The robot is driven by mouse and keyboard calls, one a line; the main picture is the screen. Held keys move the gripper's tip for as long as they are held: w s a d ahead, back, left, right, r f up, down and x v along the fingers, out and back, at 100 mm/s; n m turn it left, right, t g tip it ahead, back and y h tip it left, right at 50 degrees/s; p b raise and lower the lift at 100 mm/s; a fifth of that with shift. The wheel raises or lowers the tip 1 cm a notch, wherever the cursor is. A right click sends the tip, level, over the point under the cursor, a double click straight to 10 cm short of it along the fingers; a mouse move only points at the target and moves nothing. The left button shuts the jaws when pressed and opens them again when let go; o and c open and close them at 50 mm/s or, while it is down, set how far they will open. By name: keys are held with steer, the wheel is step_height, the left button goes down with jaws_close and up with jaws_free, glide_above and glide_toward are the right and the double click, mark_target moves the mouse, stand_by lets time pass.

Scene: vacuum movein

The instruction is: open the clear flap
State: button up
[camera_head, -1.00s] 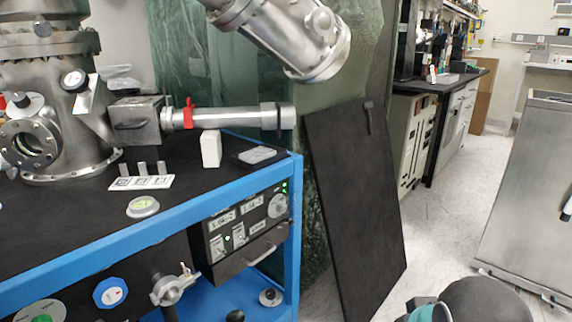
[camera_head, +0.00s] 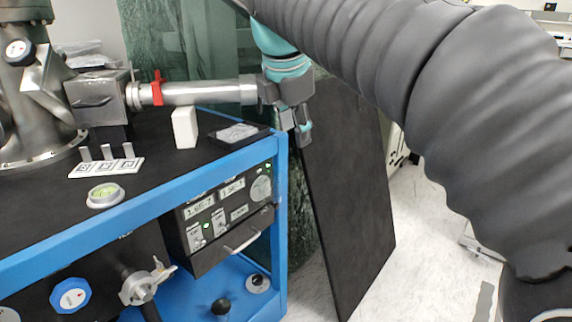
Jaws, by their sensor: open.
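The metal box (camera_head: 97,100) at the left end of the horizontal steel tube (camera_head: 195,93) has a dark handle on its front. I cannot clearly make out a clear flap on it. My gripper (camera_head: 303,136) is open and empty, pointing down at the right end of the tube, near the table's right corner. It is well to the right of the box, and I cannot tell whether it touches the tube end. My gripper partly covers the tube end.
A red clamp (camera_head: 158,89) rings the tube.

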steer(key=w+a+r+n, duration=0.1)
steer(key=w+a+n, duration=0.1)
steer(key=a+n, duration=0.15)
steer(key=b+x, duration=0.4)
steer(key=x, duration=0.9)
steer(key=shift+d, duration=0.2)
steer(key=shift+w+f, duration=0.1)
jaws_close()
jaws_free()
